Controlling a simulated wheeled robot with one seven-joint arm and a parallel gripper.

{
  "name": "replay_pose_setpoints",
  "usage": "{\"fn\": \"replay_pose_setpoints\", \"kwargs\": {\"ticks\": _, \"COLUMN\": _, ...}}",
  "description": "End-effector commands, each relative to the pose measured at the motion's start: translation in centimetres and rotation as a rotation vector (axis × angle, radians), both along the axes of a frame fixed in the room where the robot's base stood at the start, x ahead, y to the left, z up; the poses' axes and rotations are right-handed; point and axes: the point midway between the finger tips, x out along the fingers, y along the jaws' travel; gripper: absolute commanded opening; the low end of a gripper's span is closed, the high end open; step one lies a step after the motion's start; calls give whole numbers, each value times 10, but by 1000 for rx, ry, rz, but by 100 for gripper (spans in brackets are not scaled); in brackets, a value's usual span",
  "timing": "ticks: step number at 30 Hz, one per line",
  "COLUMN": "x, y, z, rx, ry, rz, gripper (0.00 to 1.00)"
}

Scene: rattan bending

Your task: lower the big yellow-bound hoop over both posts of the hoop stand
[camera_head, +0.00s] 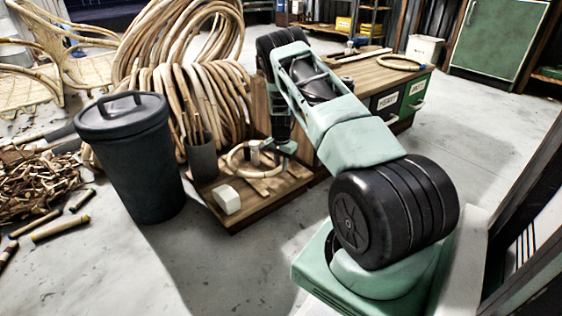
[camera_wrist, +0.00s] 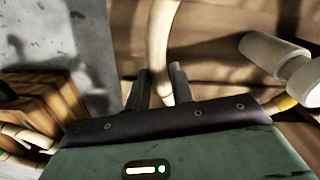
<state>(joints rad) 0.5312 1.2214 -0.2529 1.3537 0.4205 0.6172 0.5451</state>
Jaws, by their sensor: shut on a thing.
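My gripper (camera_wrist: 157,85) is shut on the pale cane of the hoop (camera_wrist: 158,45), which runs up out of the wrist view from between the fingers. A yellow binding (camera_wrist: 283,103) shows at the right, beside the gripper body. In the head view the hoop (camera_head: 233,160) appears as a ring over the low wooden base, and my gripper (camera_head: 284,148) is at its right side. Two pale posts (camera_wrist: 268,52) (camera_wrist: 304,83) show at the right of the wrist view. In the head view a post (camera_head: 255,153) appears inside the ring's outline. I cannot tell the hoop's height above the base.
The low wooden base (camera_head: 245,217) carries a white block (camera_head: 226,198) at its front left. A grey cylinder (camera_head: 201,160) and a dark lidded bin (camera_head: 135,165) stand left. Large cane coils (camera_head: 180,85) rise behind. A workbench (camera_head: 375,75) stands behind right. Floor in front is clear.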

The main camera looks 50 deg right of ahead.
Motion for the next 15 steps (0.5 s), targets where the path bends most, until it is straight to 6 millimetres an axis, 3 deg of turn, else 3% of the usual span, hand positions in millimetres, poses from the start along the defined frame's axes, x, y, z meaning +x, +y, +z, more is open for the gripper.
{"fn": "replay_pose_setpoints", "kwargs": {"ticks": 4, "x": 0, "y": 0, "z": -11, "rx": 0, "ry": 0, "rz": -1, "gripper": 0}}
{"fn": "replay_pose_setpoints", "kwargs": {"ticks": 14, "x": 0, "y": 0, "z": -13, "rx": 0, "ry": 0, "rz": 0, "gripper": 0}}
{"fn": "replay_pose_setpoints", "kwargs": {"ticks": 15, "x": 0, "y": 0, "z": -13, "rx": 0, "ry": 0, "rz": 0, "gripper": 29}}
